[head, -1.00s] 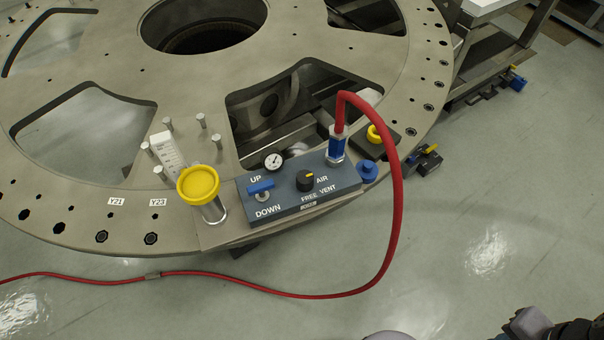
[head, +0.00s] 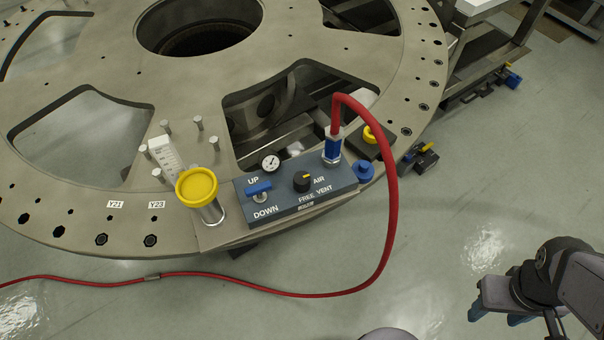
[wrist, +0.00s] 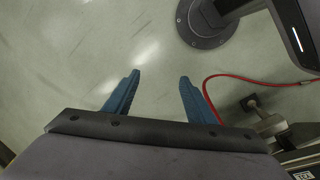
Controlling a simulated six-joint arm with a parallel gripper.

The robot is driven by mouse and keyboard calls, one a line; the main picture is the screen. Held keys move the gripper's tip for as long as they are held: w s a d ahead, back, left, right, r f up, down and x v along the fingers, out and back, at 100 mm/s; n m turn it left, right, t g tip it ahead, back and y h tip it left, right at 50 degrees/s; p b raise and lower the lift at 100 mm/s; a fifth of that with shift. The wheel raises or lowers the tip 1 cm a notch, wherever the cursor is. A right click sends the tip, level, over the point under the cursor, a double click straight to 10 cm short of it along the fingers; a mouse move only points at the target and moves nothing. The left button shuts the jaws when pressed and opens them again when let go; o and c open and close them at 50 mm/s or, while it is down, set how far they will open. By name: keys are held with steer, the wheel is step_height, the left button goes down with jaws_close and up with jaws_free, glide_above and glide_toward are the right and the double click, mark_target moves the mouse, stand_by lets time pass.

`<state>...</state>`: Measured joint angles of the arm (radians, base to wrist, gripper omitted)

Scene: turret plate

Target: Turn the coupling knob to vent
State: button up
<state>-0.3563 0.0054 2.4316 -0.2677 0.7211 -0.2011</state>
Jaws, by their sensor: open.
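The coupling knob (head: 302,181) is a round black knob with a yellow pointer mark on the blue-grey control box (head: 330,196). Labels AIR, VENT and FREE stand around it, and its yellow mark points toward the AIR side. My gripper (head: 497,318) is at the lower right of the head view, over the floor and well away from the box. In the wrist view its two blue fingers (wrist: 160,85) are spread apart with only floor between them. The knob is not in the wrist view.
A red hose (head: 391,200) rises from the blue fitting (head: 333,148) and loops right of the box. A blue UP/DOWN lever (head: 258,188), a gauge (head: 270,163) and a yellow-capped cylinder (head: 198,187) stand close by. The floor between gripper and hose is clear.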

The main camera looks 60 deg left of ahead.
steer(key=w+a+r+n+t+p, duration=0.1)
steer(key=w+a+n+t, duration=0.15)
steer(key=a+n, duration=0.7)
step_height(320, 180, up, 3)
steer(key=n+t+y+p, duration=0.35)
steer(key=n+y, duration=0.35)
steer(key=n, duration=1.7)
glide_above(301, 178)
steer(key=s+d, duration=0.3)
steer(key=s, duration=0.1)
steer(key=shift+s+a+t+b, duration=0.1)
steer(key=shift+a+t+b, duration=0.05)
steer(key=shift+t+b, duration=0.2)
steer(key=shift+p+x, duration=0.85)
steer(key=shift+x, duration=2.85)
steer(key=c, duration=1)
